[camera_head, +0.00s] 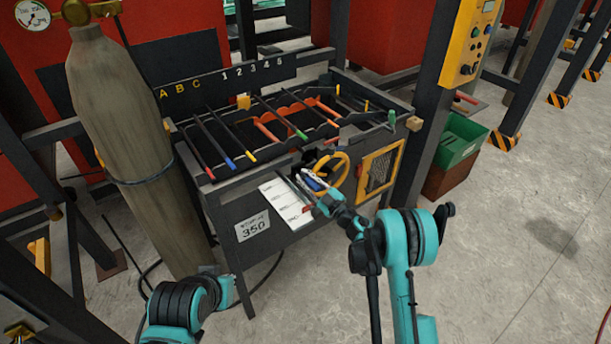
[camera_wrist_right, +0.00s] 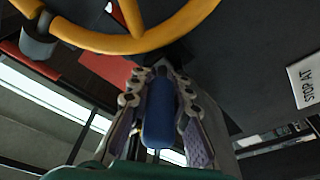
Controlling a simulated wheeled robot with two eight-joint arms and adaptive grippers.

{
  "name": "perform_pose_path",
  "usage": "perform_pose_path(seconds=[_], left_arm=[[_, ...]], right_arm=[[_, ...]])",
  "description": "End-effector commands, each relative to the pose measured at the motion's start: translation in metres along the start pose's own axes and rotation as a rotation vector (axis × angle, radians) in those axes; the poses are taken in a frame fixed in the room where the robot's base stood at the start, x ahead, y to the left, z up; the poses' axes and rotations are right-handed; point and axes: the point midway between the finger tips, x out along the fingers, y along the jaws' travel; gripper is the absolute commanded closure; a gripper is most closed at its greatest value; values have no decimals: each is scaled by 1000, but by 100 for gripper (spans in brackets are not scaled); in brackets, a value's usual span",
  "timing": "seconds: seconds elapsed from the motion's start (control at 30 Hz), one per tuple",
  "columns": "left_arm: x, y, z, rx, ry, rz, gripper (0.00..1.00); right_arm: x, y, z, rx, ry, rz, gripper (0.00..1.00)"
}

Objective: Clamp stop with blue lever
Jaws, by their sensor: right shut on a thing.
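The blue lever (camera_wrist_right: 158,112) is between the two fingers of my right gripper (camera_wrist_right: 160,125) in the right wrist view. The fingers press on its sides, so the gripper is shut on it. In the head view, my right gripper (camera_head: 316,190) is at the front of the bench, just below the yellow handwheel (camera_head: 331,170), and a bit of the blue lever (camera_head: 312,184) shows there. The handwheel (camera_wrist_right: 135,43) also shows above the lever in the wrist view. The stop itself is hard to make out.
The dark bench carries a rack of coloured rods (camera_head: 215,140) under a lettered board (camera_head: 230,82). A white card (camera_head: 285,203) and a 350 plate (camera_head: 252,228) are on its front. A yellow mesh panel (camera_head: 381,168), a gas cylinder (camera_head: 125,140) and a green crate (camera_head: 460,138) stand nearby.

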Motion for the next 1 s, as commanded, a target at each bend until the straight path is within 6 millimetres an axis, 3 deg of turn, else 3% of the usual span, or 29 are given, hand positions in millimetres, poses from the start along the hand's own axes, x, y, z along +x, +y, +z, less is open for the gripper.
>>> perform_pose_path(seconds=[0.5, 1.0], left_arm=[[-32, 0, -22, 0, 0, 0, 100], [-38, 0, -27, 0, 0, 0, 100]], right_arm=[[7, 7, -10, 46, -326, -214, 100], [9, 7, -8, 60, -416, -273, 100]])
